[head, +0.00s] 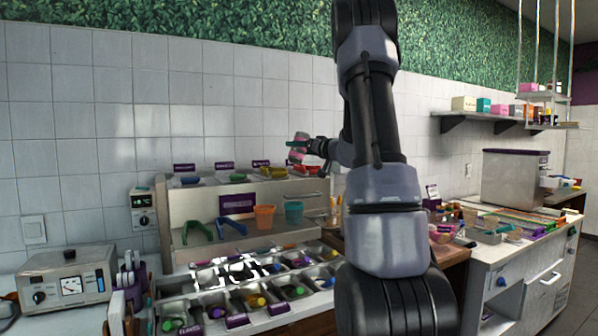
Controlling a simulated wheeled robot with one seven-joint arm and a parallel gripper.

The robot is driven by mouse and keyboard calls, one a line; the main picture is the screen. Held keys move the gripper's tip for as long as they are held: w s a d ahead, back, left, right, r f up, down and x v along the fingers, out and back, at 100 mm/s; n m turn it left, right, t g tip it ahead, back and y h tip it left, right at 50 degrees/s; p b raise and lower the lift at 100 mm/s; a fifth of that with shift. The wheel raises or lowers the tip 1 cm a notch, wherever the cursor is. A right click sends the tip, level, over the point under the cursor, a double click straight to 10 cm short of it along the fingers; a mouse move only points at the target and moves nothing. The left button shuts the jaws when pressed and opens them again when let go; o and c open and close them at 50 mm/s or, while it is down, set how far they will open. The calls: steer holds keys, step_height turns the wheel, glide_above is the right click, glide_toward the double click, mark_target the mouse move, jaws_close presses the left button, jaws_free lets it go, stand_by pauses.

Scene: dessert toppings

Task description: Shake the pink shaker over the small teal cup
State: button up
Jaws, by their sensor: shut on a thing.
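My gripper (305,148) is in the middle of the head view, at the end of my arm and left of its large links. It is shut on the pink shaker (298,155), which looks small and partly covered by the fingers. The shaker's exact tilt is hard to tell. The small teal cup (294,212) stands on the counter ledge below the shelf, lower in the picture than the gripper and almost straight under it. The shaker is apart from the cup, with a clear gap between them.
An orange cup (265,217) stands just left of the teal cup. A shelf of colored toppings (222,178) lies between gripper height and the cups. Topping bins (262,297) fill the front.

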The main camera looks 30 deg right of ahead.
step_height(320, 180, down, 8)
steer(key=shift+r, duration=0.1)
stand_by(1.3)
